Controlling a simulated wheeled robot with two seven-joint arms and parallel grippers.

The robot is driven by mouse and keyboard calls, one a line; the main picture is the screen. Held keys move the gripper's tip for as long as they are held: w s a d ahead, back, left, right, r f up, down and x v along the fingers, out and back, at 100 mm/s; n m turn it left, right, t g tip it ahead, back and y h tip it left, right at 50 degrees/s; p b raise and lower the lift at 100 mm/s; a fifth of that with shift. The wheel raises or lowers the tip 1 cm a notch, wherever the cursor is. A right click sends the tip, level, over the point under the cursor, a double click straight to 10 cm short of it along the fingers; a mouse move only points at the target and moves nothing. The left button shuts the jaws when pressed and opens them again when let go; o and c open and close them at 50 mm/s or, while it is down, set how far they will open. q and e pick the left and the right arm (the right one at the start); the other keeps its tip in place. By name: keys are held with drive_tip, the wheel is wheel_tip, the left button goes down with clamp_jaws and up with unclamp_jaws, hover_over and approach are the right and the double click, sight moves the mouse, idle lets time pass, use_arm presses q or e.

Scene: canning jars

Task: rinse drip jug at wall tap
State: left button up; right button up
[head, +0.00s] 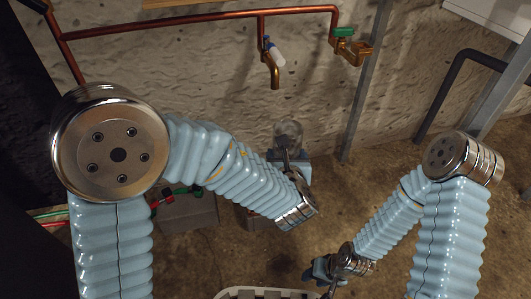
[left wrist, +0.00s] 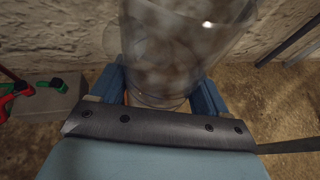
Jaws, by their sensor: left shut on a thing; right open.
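A clear, see-through jug (head: 288,131) is held upright by my left gripper (head: 289,157), near the stone wall. In the left wrist view the jug (left wrist: 185,50) fills the space between the blue fingers of my left gripper (left wrist: 160,88), which is shut on it. A brass wall tap (head: 274,74) with a white and blue handle is above the jug in the head view, with a visible gap between them. A second brass tap (head: 351,50) with a green handle is to its right. My right gripper (head: 326,271) is open, low in the head view; its fingers are small and partly hidden.
A copper pipe (head: 190,20) runs along the wall to the taps. A grey post (head: 362,90) stands right of the taps. A grey block (head: 190,214) with red and green valve handles lies behind my left arm. A white slatted rim (head: 265,293) shows at the bottom edge.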

use_arm(q)
drive_tip(key=shift+w+a+f, duration=0.1)
drive_tip(key=shift+w+a, duration=0.1)
drive_tip(key=shift+w, duration=0.2)
drive_tip(key=w+a+f, duration=0.1)
drive_tip(key=w+a, duration=0.1)
drive_tip(key=w, duration=0.4)
drive_tip(key=w+a+f+b, duration=0.1)
drive_tip(key=w+a, duration=0.1)
drive_tip(key=w, duration=0.4)
drive_tip(key=shift+w+f, duration=0.15)
drive_tip(key=shift+f, duration=0.15)
